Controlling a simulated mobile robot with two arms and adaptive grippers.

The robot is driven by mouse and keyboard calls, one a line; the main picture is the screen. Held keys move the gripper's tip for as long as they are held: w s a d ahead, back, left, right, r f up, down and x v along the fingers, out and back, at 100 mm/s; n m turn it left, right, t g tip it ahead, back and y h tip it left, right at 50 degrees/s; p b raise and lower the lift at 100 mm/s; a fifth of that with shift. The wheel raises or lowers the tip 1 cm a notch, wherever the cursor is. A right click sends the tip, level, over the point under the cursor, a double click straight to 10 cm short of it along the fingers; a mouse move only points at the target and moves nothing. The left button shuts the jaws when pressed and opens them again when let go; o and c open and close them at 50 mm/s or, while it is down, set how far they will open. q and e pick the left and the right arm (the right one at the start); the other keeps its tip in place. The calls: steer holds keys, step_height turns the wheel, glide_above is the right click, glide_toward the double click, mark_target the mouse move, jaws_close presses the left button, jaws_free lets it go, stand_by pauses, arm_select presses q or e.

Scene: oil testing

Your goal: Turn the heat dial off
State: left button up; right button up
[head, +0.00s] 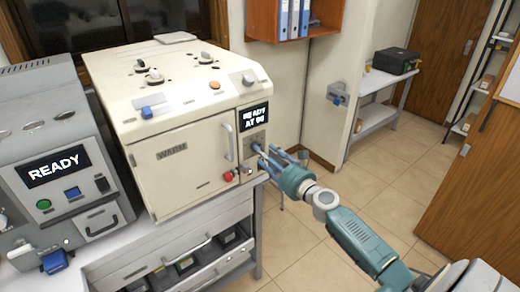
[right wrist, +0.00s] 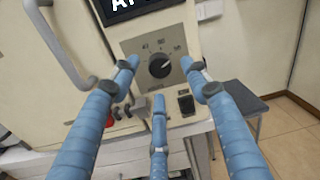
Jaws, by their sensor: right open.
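The heat dial (right wrist: 160,66) is a dark round knob on a grey plate with a numbered scale, on the front of the cream oven marked WARM (head: 180,155). Its pointer seems to face the upper right, near the highest number. My right gripper (head: 264,157) is at the oven's right front. In the right wrist view its three blue fingers (right wrist: 160,80) are spread around the dial, apart from it, with nothing held. In the head view the fingers partly hide the dial. My left gripper is not in view.
A red knob (head: 228,176) and a door handle (head: 228,142) lie left of the dial. A dark switch (right wrist: 186,104) is at its lower right. A grey machine reading READY (head: 58,165) stands at left. The floor (head: 300,235) at right is clear.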

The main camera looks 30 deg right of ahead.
steer(key=w, duration=0.3)
steer(key=shift+w+a, duration=0.1)
steer(key=shift+w, duration=0.15)
steer(key=c, duration=1.2)
steer(key=shift+o, duration=0.2)
